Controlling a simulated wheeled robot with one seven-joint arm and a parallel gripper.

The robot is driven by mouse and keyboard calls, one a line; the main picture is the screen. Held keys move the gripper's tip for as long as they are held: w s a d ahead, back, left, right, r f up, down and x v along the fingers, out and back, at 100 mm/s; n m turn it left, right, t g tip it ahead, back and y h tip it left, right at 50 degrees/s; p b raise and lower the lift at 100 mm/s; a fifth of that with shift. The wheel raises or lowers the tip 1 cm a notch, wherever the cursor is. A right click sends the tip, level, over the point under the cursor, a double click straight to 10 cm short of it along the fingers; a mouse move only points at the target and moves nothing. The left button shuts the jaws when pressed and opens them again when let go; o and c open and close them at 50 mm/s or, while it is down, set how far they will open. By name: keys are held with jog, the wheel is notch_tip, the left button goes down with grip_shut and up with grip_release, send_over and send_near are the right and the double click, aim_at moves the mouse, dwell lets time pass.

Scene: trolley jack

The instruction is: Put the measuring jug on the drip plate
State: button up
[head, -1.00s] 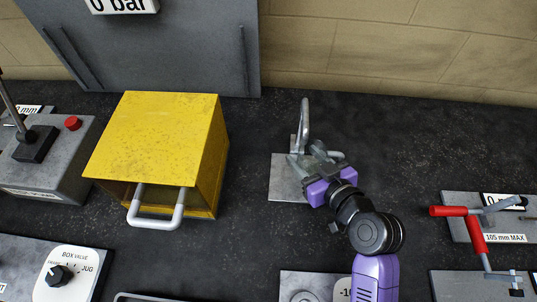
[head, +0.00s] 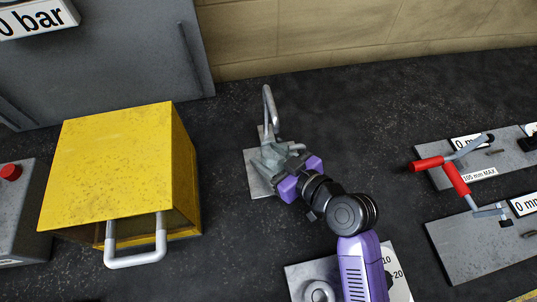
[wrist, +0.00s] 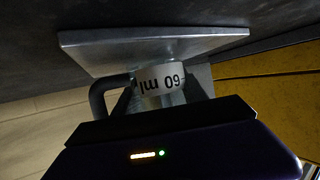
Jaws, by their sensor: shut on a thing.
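The measuring jug (head: 270,157) is a small, clear grey vessel. Its white label reading 60 ml shows upside down in the wrist view (wrist: 162,78). My gripper (head: 285,170) is shut on the jug from the right side. The drip plate (head: 256,184) is a flat grey metal square under the jug. In the wrist view the drip plate (wrist: 110,45) appears directly against the jug's end, with no clear gap. The head view hides the jug's base, so full contact is hard to tell.
A curved grey pipe (head: 269,105) rises behind the jug. A yellow box (head: 120,165) with a pale handle stands to the left. Red-handled clamps on grey plates (head: 470,245) lie to the right. Dark bench top is clear between.

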jog(key=o, duration=1.4)
jog(key=shift+r+p, duration=0.2)
jog(key=shift+p, duration=0.1)
jog(key=shift+s+d, duration=0.15)
jog(key=shift+d, duration=0.1)
jog(key=b+v, duration=0.2)
jog(key=v, duration=0.9)
jog(key=shift+s+d+r+b, duration=0.15)
jog(key=shift+b, duration=0.15)
jog(key=shift+s, duration=0.1)
